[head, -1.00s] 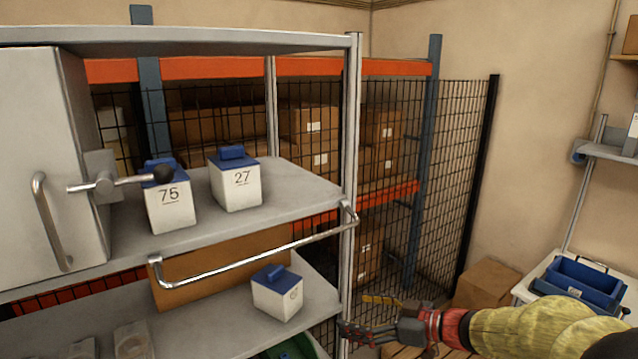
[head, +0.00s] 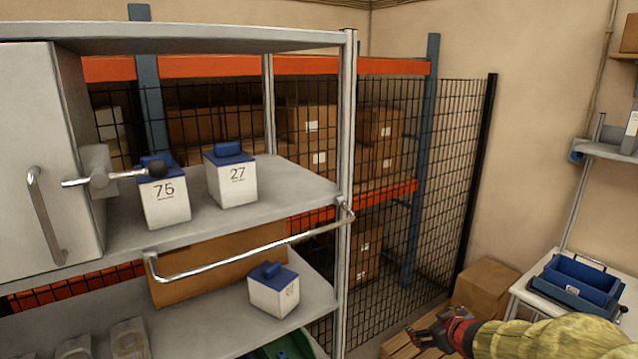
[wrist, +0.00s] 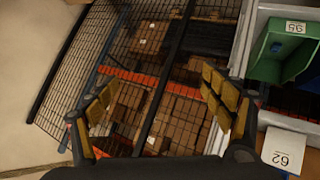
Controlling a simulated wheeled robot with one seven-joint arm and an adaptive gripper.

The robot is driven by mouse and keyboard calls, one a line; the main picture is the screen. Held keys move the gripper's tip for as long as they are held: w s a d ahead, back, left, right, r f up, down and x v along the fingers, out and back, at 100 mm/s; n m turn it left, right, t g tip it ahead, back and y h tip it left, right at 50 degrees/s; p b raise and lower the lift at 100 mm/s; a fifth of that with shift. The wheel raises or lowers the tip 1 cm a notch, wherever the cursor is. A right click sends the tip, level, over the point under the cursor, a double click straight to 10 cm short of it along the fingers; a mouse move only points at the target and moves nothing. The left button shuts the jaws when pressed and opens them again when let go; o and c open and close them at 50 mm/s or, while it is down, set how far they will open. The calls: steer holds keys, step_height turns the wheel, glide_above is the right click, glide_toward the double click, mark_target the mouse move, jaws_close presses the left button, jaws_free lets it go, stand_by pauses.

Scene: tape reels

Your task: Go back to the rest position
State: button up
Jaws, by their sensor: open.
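My gripper (head: 430,338) is at the lower right of the head view, right of the shelf unit and apart from it. In the wrist view my gripper (wrist: 160,108) has its two yellow-padded fingers spread wide with nothing between them. My arm runs off to the right edge of the head view in a yellow-green sleeve.
A grey shelf unit (head: 350,200) holds white boxes with blue lids, marked 75 (head: 165,200) and 27 (head: 232,178), and another box (head: 274,293) lower. A green bin (wrist: 280,50) shows in the wrist view. A blue tray (head: 580,280) stands at right. A mesh fence (head: 455,160) stands behind.

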steer(key=s+d+f+m+g+h+b, duration=0.2)
steer(key=s+g+b, duration=0.1)
steer(key=s, duration=0.6)
steer(key=s+d+f+m+g+h+b, duration=0.1)
steer(key=s+f+m+g+b, duration=0.15)
steer(key=s, duration=0.65)
steer(key=s+a+f+m+y+b, duration=0.1)
steer(key=s+a+f+y+b, duration=0.2)
steer(key=s+a+b, duration=0.9)
steer(key=s+a+f, duration=0.1)
steer(key=s+f, duration=0.1)
steer(key=s, duration=0.2)
steer(key=shift+s+a+f, duration=0.15)
steer(key=shift+s, duration=0.2)
